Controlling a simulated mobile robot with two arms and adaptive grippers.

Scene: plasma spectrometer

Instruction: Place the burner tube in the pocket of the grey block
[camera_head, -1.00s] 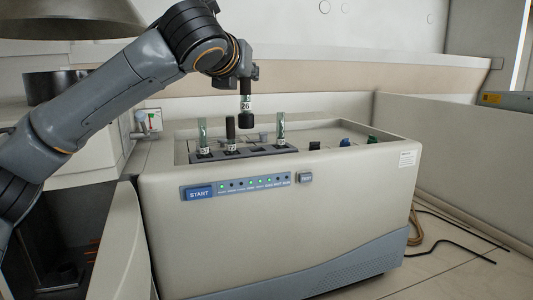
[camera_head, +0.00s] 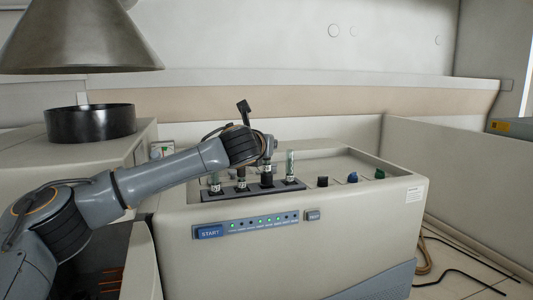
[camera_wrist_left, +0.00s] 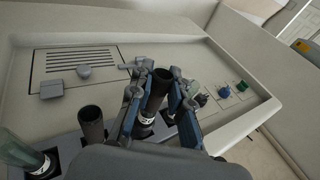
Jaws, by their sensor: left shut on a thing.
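The burner tube (camera_head: 267,179) has a black top and a white label. It stands about upright in the row on the dark grey block (camera_head: 254,192), third from the left. Its lower end reaches the block; I cannot tell how deep it sits in the pocket. My left gripper (camera_head: 267,158) is above the block, shut on the tube. In the left wrist view the gripper's fingers (camera_wrist_left: 158,102) are on both sides of the tube's black upper part (camera_wrist_left: 158,88). My right gripper is not in view.
Another black-topped tube (camera_head: 241,177) and two greenish glass tubes (camera_head: 215,183) (camera_head: 290,164) stand in the block beside the held one. Black, blue and green knobs (camera_head: 352,177) lie to the right. A START button (camera_head: 210,232) is on the machine's front. A metal hood (camera_head: 80,40) hangs at upper left.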

